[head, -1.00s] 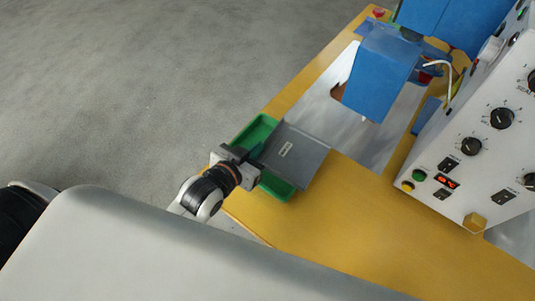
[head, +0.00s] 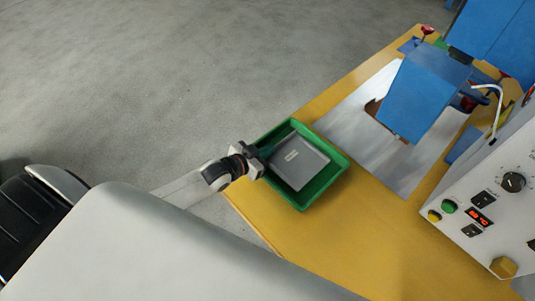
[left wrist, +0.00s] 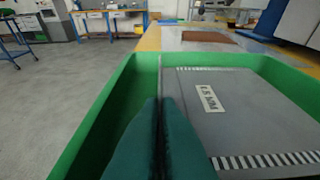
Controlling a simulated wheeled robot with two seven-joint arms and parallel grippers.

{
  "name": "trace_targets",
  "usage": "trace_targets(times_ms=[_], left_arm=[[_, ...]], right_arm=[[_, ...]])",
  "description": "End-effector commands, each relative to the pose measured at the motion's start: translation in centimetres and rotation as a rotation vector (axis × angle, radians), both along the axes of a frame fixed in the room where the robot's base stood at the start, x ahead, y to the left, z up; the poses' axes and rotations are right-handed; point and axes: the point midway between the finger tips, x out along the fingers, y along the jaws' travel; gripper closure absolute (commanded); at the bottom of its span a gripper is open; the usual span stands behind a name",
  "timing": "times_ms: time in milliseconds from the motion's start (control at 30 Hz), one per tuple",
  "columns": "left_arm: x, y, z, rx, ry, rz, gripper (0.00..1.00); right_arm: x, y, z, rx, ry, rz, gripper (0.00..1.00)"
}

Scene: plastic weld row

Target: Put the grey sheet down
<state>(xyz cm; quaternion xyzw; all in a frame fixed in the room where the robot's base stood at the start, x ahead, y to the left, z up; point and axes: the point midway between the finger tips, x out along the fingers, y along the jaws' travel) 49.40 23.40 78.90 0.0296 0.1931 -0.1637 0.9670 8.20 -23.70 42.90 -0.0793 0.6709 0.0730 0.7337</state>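The grey sheet (head: 302,167) carries a small white label and lies flat within the outline of the green tray (head: 327,190) in the head view. In the left wrist view the sheet (left wrist: 245,125) shows its label and striped edges inside the tray walls (left wrist: 88,115). My left gripper (head: 264,154) reaches over the tray's left side. Its dark green fingers (left wrist: 160,108) are close together on the sheet's left edge. Whether the sheet's underside touches the tray floor is hard to tell. My right gripper is not in view.
The tray stands on a yellow table (head: 270,212). Behind it are a metal plate (head: 345,125) and a blue press head (head: 423,92). A white control box (head: 490,190) stands at the right. Bare table lies in front of the tray.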

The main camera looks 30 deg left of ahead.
Motion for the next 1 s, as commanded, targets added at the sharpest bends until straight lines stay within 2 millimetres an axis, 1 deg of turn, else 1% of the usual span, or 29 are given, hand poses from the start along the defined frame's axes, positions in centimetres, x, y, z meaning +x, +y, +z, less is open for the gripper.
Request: trace_targets(times_ms=[33, 133, 400, 633, 700, 800, 1000], left_arm=[[0.1, 0.0, -0.8, -0.001, 0.0, 0.001, 1.0], [0.0, 0.0, -1.6, 0.001, -0.001, 0.001, 1.0], [0.0, 0.0, -1.7, 0.001, -0.002, -0.001, 1.0], [0.0, 0.0, -2.4, 0.001, 0.0, 0.0, 1.0], [0.0, 0.0, -2.4, 0.002, 0.002, 0.0, 0.88], [-0.1, 0.0, -2.5, 0.002, 0.003, 0.0, 0.75], [-0.2, 0.0, -2.7, 0.003, 0.007, 0.001, 0.75]], right_arm=[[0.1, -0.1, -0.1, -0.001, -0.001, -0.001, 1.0], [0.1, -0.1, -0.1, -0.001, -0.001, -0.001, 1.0], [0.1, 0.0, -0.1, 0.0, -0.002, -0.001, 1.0], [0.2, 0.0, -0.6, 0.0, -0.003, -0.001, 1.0], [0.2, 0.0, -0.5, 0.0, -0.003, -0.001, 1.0], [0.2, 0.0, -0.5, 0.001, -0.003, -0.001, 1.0], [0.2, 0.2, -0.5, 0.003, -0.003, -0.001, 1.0]])
